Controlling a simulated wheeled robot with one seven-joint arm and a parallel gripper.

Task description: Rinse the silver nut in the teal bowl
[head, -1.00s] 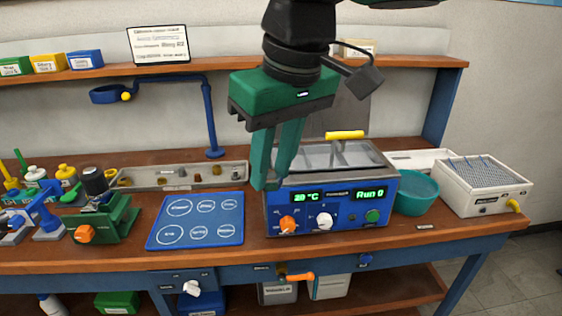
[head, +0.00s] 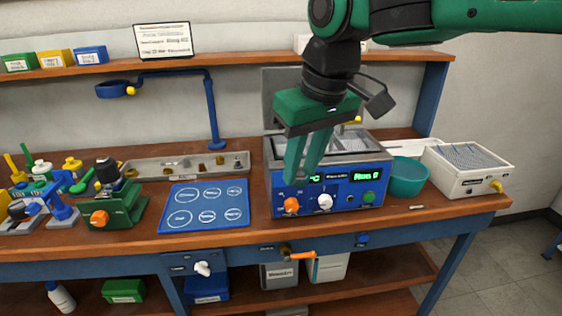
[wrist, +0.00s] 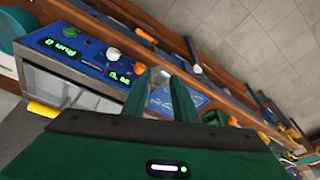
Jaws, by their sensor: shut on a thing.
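The teal bowl (head: 407,180) stands on the bench, just right of the blue bath unit, and its edge shows at the left of the wrist view (wrist: 7,32). My gripper (head: 303,181) hangs in front of the bath unit, left of the bowl and above the bench top. Its green fingers are shut on a small silvery piece, the silver nut (wrist: 160,76), at the fingertips in the wrist view. The fingers hide the nut in the head view. The bowl's inside shows only in part, so I cannot tell what it holds.
The blue bath unit (head: 345,196) has a raised grey lid (head: 287,92). A white basket box (head: 468,170) stands right of the bowl. Left are a blue mat (head: 205,205), a grey parts tray (head: 185,167) and a green fixture (head: 118,208). A shelf (head: 230,66) runs behind.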

